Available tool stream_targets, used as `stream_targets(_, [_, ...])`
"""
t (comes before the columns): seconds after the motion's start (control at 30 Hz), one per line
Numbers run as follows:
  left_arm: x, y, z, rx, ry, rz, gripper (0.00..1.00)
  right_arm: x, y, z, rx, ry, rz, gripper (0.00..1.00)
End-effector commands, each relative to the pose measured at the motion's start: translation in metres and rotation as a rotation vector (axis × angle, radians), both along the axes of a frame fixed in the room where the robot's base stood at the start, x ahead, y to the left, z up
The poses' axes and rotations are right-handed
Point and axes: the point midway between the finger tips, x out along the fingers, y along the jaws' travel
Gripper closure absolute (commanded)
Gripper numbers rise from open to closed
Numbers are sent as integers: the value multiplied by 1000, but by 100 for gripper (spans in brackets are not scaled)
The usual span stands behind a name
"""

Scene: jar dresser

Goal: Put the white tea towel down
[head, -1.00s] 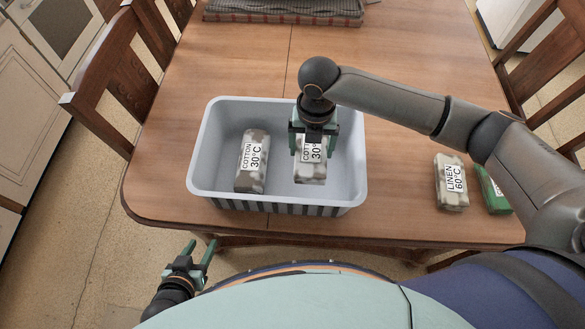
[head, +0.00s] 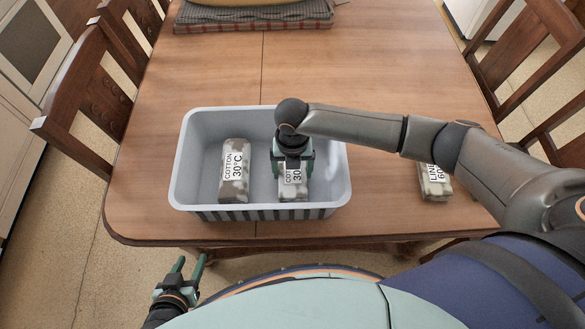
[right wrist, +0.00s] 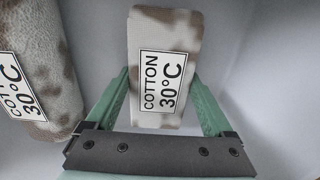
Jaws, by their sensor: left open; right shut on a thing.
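My right gripper (head: 293,168) is inside the grey tub and shut on a white tea towel (head: 293,190) with brownish-grey blotches and a "COTTON 30°C" label. In the right wrist view this towel (right wrist: 164,70) sits between the two fingers. It is low in the tub, but I cannot tell whether it touches the floor. A similar folded towel (head: 234,172), also labelled "COTTON 30°C", lies to its left in the tub; it also shows in the right wrist view (right wrist: 35,80). My left gripper (head: 182,276) is open and empty, off the table's front edge.
The tub (head: 180,190) has a striped outer side and stands on the wooden table (head: 385,85). A folded towel labelled "LINEN" (head: 434,184) lies to the right, partly behind my right arm. Folded checked cloth (head: 250,25) lies at the back. Chairs stand on both sides.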

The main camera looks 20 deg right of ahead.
Motion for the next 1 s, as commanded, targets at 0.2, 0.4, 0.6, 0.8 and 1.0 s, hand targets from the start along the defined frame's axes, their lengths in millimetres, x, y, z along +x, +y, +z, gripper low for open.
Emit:
stream_targets(0.2, [0, 0, 0, 0, -1, 0, 50, 0, 0, -1, 0, 1, 1, 0])
stream_targets(0.4, [0, 0, 1, 0, -1, 0, 50, 0, 0, 2, 0, 0, 1, 0])
stream_targets(0.6, [0, 0, 3, 0, -1, 0, 50, 1, 0, 28, 2, -3, 1, 0])
stream_targets(0.8, [0, 0, 4, 0, -1, 0, 50, 1, 1, 72, 3, -4, 1, 0])
stream_targets(1.0, [0, 0, 4, 0, -1, 0, 50, 1, 0, 107, 0, -2, -1, 0])
